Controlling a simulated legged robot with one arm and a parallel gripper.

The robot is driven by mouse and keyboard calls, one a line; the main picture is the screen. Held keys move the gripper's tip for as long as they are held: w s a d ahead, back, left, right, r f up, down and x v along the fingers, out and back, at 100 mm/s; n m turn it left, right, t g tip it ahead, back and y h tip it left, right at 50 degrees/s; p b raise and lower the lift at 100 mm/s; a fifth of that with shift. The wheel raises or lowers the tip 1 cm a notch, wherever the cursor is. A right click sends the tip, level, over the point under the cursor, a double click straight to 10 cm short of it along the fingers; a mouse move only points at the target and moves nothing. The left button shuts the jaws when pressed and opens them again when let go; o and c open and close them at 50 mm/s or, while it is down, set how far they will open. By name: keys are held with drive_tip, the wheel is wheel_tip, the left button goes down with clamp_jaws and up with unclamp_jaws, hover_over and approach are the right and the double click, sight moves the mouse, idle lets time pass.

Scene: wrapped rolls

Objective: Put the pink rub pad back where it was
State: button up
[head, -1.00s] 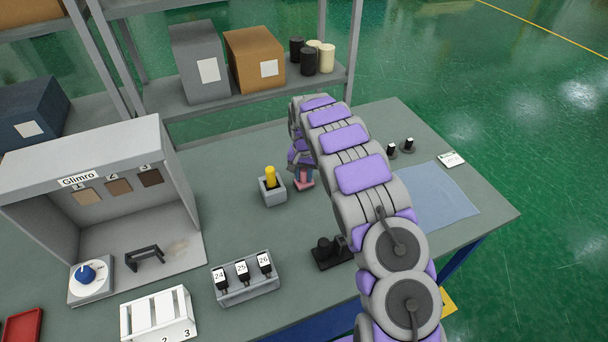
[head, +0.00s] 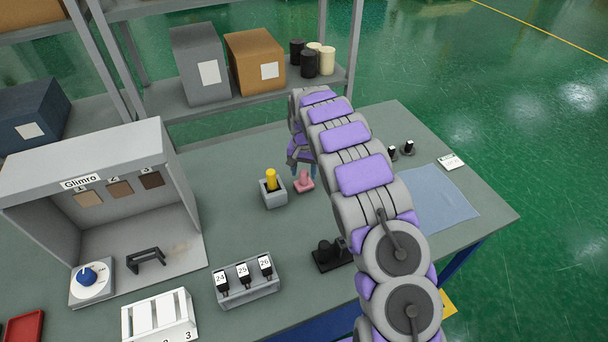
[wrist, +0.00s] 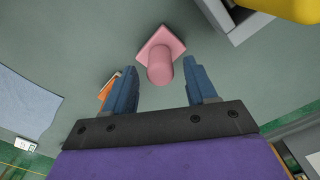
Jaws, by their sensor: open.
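The pink rub pad (head: 304,181) stands upright on the grey-green table, just right of a small grey holder (head: 272,193) with a yellow piece (head: 271,179) in it. In the wrist view the pad (wrist: 160,54) shows its square base and round handle, standing free of the fingers. My gripper (wrist: 163,83) is open and empty, with its two blue fingers on either side of the line to the pad's handle. In the head view my gripper (head: 302,165) is just behind and above the pad, partly hidden by my arm.
A rack (head: 246,280) with pieces marked 24, 25 and 26 stands at the front. A grey booth (head: 150,140) labelled Glimro is at left. A blue cloth (head: 440,198) lies at right. A black stand (head: 331,256) is near the front edge.

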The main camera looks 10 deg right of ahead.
wheel_tip(320, 180, up, 8)
drive_tip(key=shift+r+p, duration=0.1)
drive_tip(key=shift+p, duration=0.5)
drive_tip(key=shift+r, duration=0.4)
drive_tip(key=s+d+r+n, duration=0.1)
drive_tip(key=s+r, duration=0.6)
drive_tip(key=s, duration=0.3)
drive_tip(key=s+d+r, duration=0.2)
drive_tip(key=s+r, duration=0.4)
drive_tip(key=s, duration=0.5)
drive_tip(key=s+a+n+g, duration=0.1)
drive_tip(key=s+n, duration=0.1)
drive_tip(key=s, duration=1.3)
drive_tip(key=s+a+n, duration=0.1)
drive_tip(key=s+a, duration=0.1)
drive_tip(key=s, duration=1.3)
drive_tip(key=shift+s+f+n+g, duration=0.15)
drive_tip(key=shift+f+n+g, duration=0.25)
drive_tip(key=shift+f, duration=0.05)
drive_tip(key=shift+c, duration=0.3)
